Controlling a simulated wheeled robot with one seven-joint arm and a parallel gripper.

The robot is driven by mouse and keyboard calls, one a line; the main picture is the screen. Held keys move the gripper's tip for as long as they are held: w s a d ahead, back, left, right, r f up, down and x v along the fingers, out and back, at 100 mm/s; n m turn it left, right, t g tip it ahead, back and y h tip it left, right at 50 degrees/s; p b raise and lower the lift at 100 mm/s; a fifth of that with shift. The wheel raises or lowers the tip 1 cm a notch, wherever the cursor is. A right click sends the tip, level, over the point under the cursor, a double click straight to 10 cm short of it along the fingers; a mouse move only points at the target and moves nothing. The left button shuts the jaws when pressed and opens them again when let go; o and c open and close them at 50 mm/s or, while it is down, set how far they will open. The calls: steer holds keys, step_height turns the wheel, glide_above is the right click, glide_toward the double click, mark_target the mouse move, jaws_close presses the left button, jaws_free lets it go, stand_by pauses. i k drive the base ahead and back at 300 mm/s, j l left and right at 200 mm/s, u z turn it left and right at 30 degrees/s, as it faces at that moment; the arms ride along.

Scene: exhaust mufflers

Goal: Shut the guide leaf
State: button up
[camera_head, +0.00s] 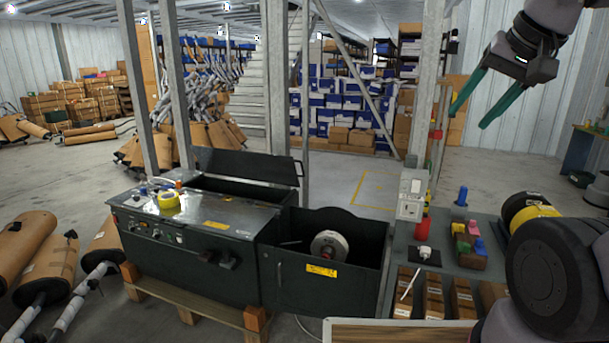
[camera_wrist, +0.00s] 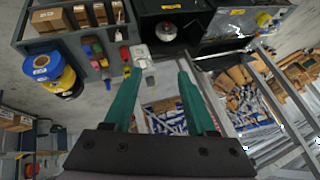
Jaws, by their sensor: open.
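A dark green strapping machine (camera_head: 190,238) stands on a wooden pallet in the head view. A long dark hinged plate (camera_head: 245,167) stands raised and tilted at the back of its top, over an open slot; it looks like the guide leaf, open, though no label confirms this. My gripper (camera_head: 470,118) is high at the upper right, well apart from the machine, with its two green fingers spread and nothing between them. In the wrist view my gripper (camera_wrist: 160,68) shows the same wide empty gap. The machine's top (camera_wrist: 245,22) is at the upper right there; the plate is hard to make out.
An open bin (camera_head: 345,235) with a reel adjoins the machine's right side. A grey bench (camera_head: 450,258) holds colored blocks and boxes. Steel posts (camera_head: 277,105) rise behind the machine. Wrapped mufflers (camera_head: 45,265) lie at left. Open floor (camera_head: 345,185) shows behind the bin.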

mark_target(280, 169)
steer(key=i+j, duration=0.25)
steer(key=j, duration=0.2)
steer(key=i+j, duration=0.25)
steer(key=j, duration=0.15)
steer(key=i+j, duration=0.25)
steer(key=j, duration=0.2)
steer(key=i+j, duration=0.2)
steer(key=j, duration=0.2)
steer(key=i+j, duration=0.25)
steer(key=j, duration=0.2)
steer(key=i+j, duration=0.25)
steer(key=j, duration=0.15)
steer(key=i+j, duration=0.25)
steer(key=j, duration=0.2)
steer(key=u, duration=0.05)
